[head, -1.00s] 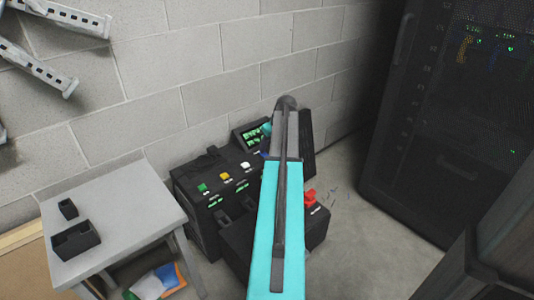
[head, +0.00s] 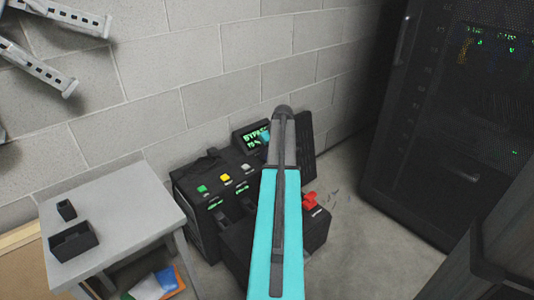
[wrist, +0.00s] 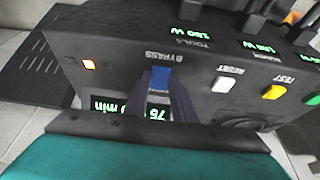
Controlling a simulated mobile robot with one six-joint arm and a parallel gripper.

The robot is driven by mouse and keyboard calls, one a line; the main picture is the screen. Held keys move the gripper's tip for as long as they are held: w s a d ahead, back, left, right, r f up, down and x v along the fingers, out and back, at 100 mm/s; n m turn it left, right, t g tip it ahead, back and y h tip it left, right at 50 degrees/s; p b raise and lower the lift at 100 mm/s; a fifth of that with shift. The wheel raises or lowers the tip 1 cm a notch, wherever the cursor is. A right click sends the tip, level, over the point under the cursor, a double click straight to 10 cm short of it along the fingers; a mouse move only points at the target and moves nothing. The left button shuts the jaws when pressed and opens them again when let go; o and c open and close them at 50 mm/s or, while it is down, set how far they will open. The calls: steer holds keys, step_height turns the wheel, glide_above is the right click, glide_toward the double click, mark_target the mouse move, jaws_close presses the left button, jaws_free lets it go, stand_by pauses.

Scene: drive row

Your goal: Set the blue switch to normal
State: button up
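The blue switch (wrist: 160,78) shows in the wrist view beside the label BYPASS on the front of a black power unit (wrist: 120,45). The dark fingers of my gripper (wrist: 162,88) lie close on either side of it, with the blue tip between them; they look shut on it. In the head view my arm hides the switch and most of my gripper. The unit's display (head: 254,136) there reads BYPASS in green with a line below. In the wrist view the fingers cover part of the display (wrist: 115,105).
A red part (head: 310,200) sits at the unit's right. A grey table (head: 110,225) stands left, a dark rack (head: 430,120) right.

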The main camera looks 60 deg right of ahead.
steer(key=shift+w+d+r+g+p, duration=0.1)
steer(key=shift+r+g+p, duration=0.2)
steer(key=shift+p, duration=0.65)
steer(key=g+p, duration=0.2)
steer(key=p, duration=0.3)
steer(key=shift+w+y+p, duration=0.35)
steer(key=shift+w+y, duration=0.05)
steer(key=shift+f+g+p, duration=0.1)
steer(key=shift+g+p, duration=0.2)
steer(key=shift+p, duration=0.2)
steer(key=o, duration=1.1)
steer(key=shift+c, duration=0.2)
step_height(320, 180, up, 14)
steer(key=s+p, duration=0.1)
steer(key=p, duration=0.1)
steer(key=shift+s+a+f, duration=0.15)
steer(key=shift+a, duration=0.05)
steer(key=shift+s, duration=0.1)
